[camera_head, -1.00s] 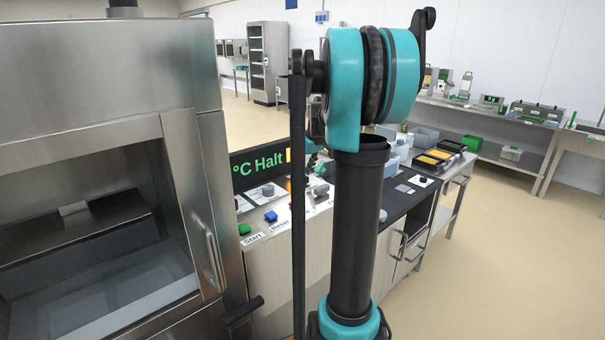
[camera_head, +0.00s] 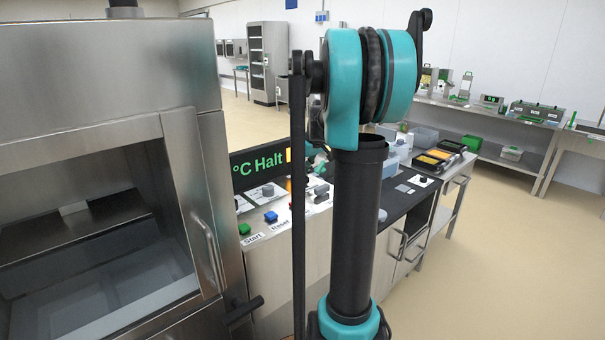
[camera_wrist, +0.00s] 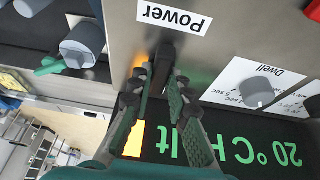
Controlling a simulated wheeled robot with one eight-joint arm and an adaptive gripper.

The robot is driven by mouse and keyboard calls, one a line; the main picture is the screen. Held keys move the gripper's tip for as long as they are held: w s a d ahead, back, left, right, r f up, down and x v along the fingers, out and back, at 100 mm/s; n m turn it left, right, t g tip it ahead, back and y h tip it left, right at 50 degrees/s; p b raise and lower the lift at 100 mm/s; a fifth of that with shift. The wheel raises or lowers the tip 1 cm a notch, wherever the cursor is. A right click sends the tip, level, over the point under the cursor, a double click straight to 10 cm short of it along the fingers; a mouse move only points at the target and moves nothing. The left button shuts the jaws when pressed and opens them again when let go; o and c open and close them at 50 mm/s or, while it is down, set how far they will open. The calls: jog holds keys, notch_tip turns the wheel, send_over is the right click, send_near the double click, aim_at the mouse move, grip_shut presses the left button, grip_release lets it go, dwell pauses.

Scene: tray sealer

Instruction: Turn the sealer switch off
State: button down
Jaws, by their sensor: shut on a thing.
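The sealer's power switch (camera_wrist: 168,47) is a small black lever on the grey metal panel, right by the white "Power" label (camera_wrist: 174,17), which appears upside down in the wrist view. My gripper (camera_wrist: 163,72) is shut on the lever, with its two dark fingers on either side of it. The fingers hide part of the switch, and I cannot tell its exact position. The sealer's dark display (camera_wrist: 235,148) shows green "20 °C Halt", and an orange light (camera_wrist: 134,140) glows beside it.
A Dwell knob (camera_wrist: 257,92) is right of my fingers in the wrist view, and a grey knob (camera_wrist: 82,44) is at left. The green Start button (camera_head: 244,229) and blue Reset button (camera_head: 271,216) are on the panel. The steel chamber (camera_head: 90,90) stands at left.

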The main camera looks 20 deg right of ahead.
jog(key=m+h, duration=0.2)
jog(key=m, duration=0.2)
jog(key=shift+a+m, duration=0.15)
jog(key=shift+m, duration=0.25)
jog(key=m+h, duration=0.1)
jog(key=m, duration=0.3)
jog(key=shift+a+h, duration=0.15)
jog(key=shift+h, duration=0.25)
jog(key=m+g+h, duration=0.1)
jog(key=m, duration=0.4)
jog(key=shift+w, duration=0.15)
jog(key=shift+a+m+g+h, duration=0.1)
jog(key=shift+m+g+h, duration=0.25)
jog(key=shift+m, duration=0.7)
jog(key=shift+m+g+h, duration=0.25)
jog(key=shift+m+g, duration=0.1)
jog(key=shift+m, duration=0.7)
jog(key=c, duration=1.4)
grip_release()
jog(key=shift+c, duration=0.2)
